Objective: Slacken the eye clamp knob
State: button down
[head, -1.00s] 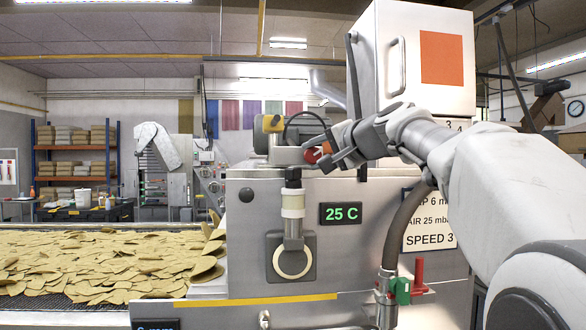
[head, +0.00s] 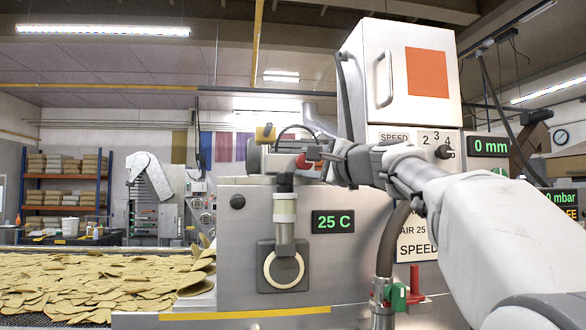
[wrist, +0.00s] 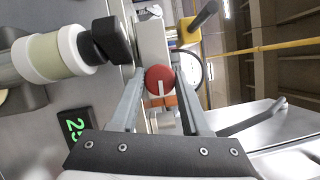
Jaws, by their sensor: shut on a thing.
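The red knob (wrist: 159,80) with a white line on its face sits between the two fingers of my gripper (wrist: 158,88) in the wrist view. My gripper is shut on it. In the head view the red knob (head: 302,161) shows at the top of the steel housing, and my gripper (head: 314,162) reaches it from the right. Just below and left is the sensor eye, a cylinder with cream bands (head: 285,207) and a black upper part (head: 285,182); it also shows at the left of the wrist view (wrist: 50,55). My gripper partly hides the clamp.
A green "25 C" display (head: 333,221) is on the housing front. A hose (head: 391,238) hangs below my arm. Chips (head: 95,283) lie on the belt at left.

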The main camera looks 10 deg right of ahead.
dwell(0.5)
jog(key=shift+c, duration=1.9)
grip_release()
jog(key=b+v, duration=0.3)
jog(key=v, duration=1.4)
jog(key=shift+s, duration=0.2)
jog(key=shift+f, duration=0.1)
